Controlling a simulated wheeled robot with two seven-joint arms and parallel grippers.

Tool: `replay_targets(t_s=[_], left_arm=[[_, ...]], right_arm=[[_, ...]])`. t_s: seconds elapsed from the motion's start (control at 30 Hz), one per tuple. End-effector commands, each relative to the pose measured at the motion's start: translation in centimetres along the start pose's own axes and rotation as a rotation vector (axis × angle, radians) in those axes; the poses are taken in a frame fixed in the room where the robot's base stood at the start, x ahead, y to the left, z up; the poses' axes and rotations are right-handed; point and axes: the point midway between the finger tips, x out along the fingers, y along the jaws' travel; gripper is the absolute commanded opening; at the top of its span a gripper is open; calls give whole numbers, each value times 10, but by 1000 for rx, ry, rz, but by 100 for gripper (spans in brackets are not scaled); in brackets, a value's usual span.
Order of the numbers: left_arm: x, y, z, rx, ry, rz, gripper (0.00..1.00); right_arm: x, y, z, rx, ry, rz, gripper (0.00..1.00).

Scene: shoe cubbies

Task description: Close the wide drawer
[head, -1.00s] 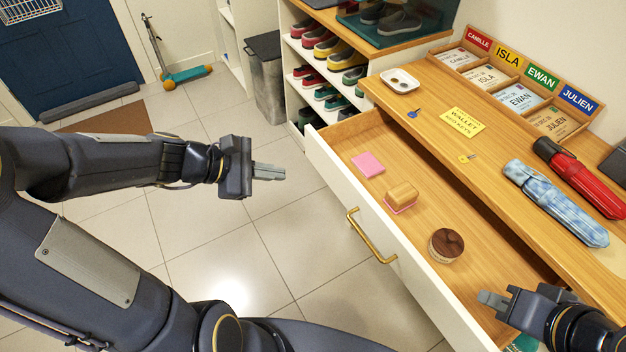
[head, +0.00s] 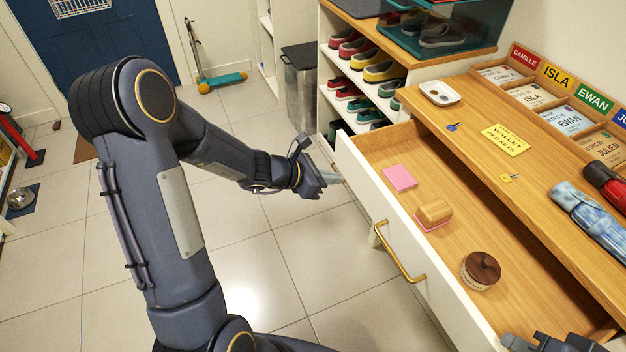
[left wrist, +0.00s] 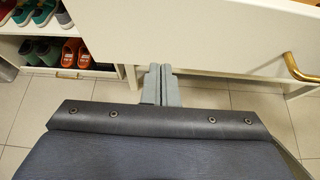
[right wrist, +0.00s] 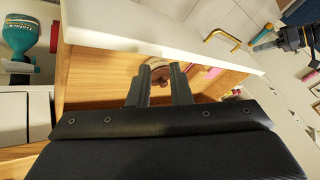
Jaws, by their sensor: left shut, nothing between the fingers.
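The wide drawer (head: 378,213) is pulled out of the wooden-topped cabinet. It has a white front and a brass handle (head: 397,252). My left gripper (head: 338,178) is shut and empty, outside the drawer front near its far end. In the left wrist view its fingers (left wrist: 160,68) overlap the lower edge of the white front (left wrist: 205,35); I cannot tell whether they touch. My right gripper (head: 508,342) is at the near end of the drawer, partly cut off by the frame. In the right wrist view its fingers (right wrist: 161,68) are apart, over the drawer's inside.
The drawer holds a pink pad (head: 400,178), a wooden block on a pink base (head: 434,213) and a round dark-lidded jar (head: 481,270). A shoe rack (head: 325,75) stands beyond it. The tiled floor (head: 345,265) before the drawer is clear.

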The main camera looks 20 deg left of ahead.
Motion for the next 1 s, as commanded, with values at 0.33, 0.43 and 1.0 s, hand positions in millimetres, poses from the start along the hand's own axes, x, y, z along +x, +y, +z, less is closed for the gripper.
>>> replay_targets(t_s=[0.33, 0.43, 1.0], left_arm=[[21, 0, 14, 0, 0, 0, 0], [22, 0, 14, 0, 0, 0, 0], [54, -1, 31, 4, -2, -3, 0]], right_arm=[[-1, 0, 0, 0, 0, 0, 18], [-1, 0, 0, 0, 0, 0, 18], [4, 2, 2, 0, 0, 0, 18]])
